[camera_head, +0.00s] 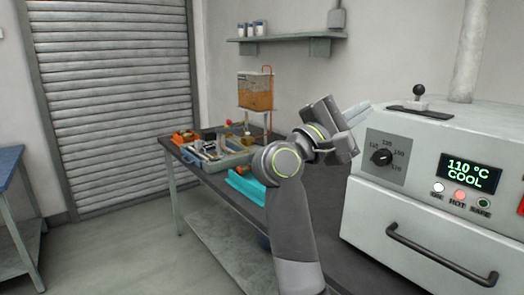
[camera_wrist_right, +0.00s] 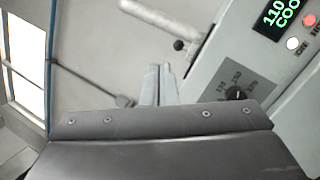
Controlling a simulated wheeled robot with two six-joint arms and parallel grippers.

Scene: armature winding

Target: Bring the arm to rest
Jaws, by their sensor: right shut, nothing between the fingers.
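My right arm rises from the bottom middle of the head view, bent at the elbow. My right gripper (camera_head: 356,112) points right, in front of the wall and beside the upper left of the oven. Its fingers are shut and empty. In the right wrist view the two fingertips (camera_wrist_right: 158,82) lie together, with the oven to their right. My left gripper is in neither view.
The white oven (camera_head: 411,199) with a dial, handle and "110 °C COOL" display stands close on the right. A dark workbench (camera_head: 215,188) carries tools, a turquoise cloth (camera_head: 246,187) and an orange-filled container (camera_head: 256,92). A wall shelf (camera_head: 287,38) hangs behind.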

